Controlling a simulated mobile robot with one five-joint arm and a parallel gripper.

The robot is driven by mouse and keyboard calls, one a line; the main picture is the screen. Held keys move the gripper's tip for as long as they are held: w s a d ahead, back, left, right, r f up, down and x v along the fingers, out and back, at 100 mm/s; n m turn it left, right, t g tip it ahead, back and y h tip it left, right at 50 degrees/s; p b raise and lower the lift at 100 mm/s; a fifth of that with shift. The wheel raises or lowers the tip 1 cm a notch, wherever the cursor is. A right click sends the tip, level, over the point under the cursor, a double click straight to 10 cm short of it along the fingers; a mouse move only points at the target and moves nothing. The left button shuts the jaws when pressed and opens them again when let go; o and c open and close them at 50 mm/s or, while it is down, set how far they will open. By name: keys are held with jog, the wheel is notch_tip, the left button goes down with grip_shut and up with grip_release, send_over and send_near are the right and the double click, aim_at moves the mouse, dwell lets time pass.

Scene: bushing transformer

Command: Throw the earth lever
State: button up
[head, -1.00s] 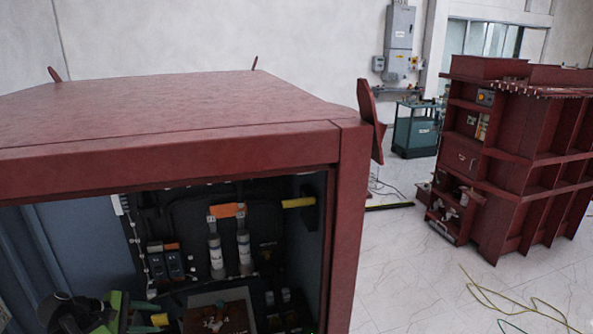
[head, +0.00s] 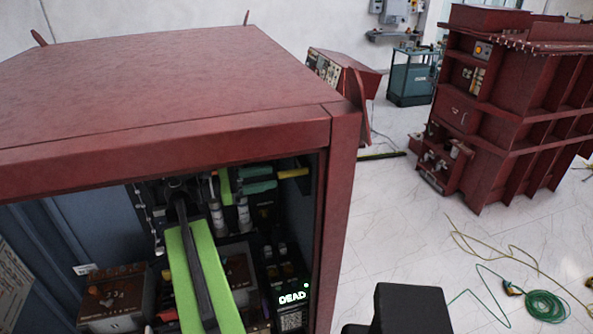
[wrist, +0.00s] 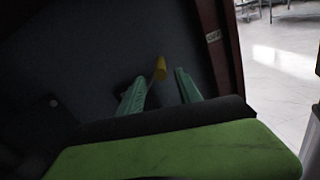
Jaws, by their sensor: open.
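The earth lever is not labelled; a short yellow handle (head: 293,173) sticks out from the right inner wall of the red cabinet, near the top of its opening. Its rounded yellow end also shows in the wrist view (wrist: 160,68). My gripper (head: 274,180) is open, its two teal fingers pointing right toward the handle's free end. In the wrist view my gripper (wrist: 161,84) has the yellow end between and slightly beyond its fingertips, with no clear contact. My green arm hides much of the cabinet's middle.
Two pale cylinders (head: 243,215) stand behind my gripper. A dark unit with a lit "DEAD" display (head: 292,297) sits below the handle. The cabinet's red right post (head: 341,210) stands close to the right. Cables lie on the open floor beside a green coil (head: 545,305).

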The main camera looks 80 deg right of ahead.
aim_at(304, 171)
jog(key=x, duration=0.9)
jog(key=shift+s+d, duration=0.1)
jog(key=shift+s, duration=0.1)
grip_shut()
dwell(0.8)
